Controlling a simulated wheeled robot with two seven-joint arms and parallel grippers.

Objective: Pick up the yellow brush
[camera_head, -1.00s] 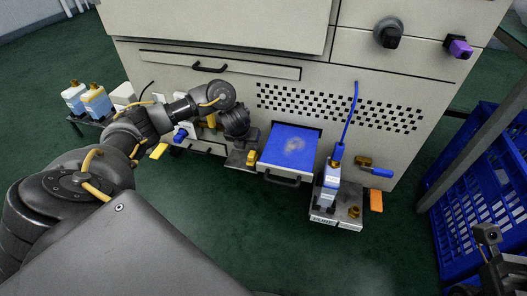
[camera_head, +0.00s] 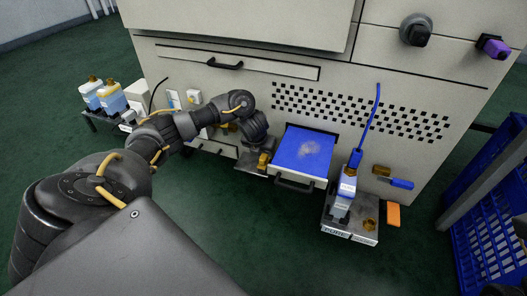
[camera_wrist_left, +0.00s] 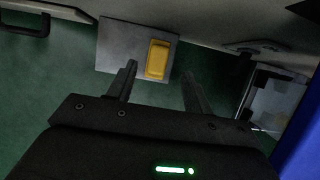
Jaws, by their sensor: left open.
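The yellow brush (camera_wrist_left: 157,58) lies on a grey metal plate (camera_wrist_left: 117,48) in the left wrist view. In the head view it shows as a small yellow block (camera_head: 263,161) just left of the blue-topped tray. My left gripper (camera_wrist_left: 160,80) is open and empty. The brush is just beyond its fingertips, roughly between them in the picture. In the head view my left gripper (camera_head: 258,146) is low over the plate, and its fingers are mostly hidden.
A pull-out tray with a blue top (camera_head: 302,151) juts from the white cabinet (camera_head: 215,45). A bottle with a blue tube (camera_head: 345,190) stands on a metal stand to its right. An orange block (camera_head: 393,216) and a blue crate (camera_head: 490,215) are further right. Green floor is clear in front.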

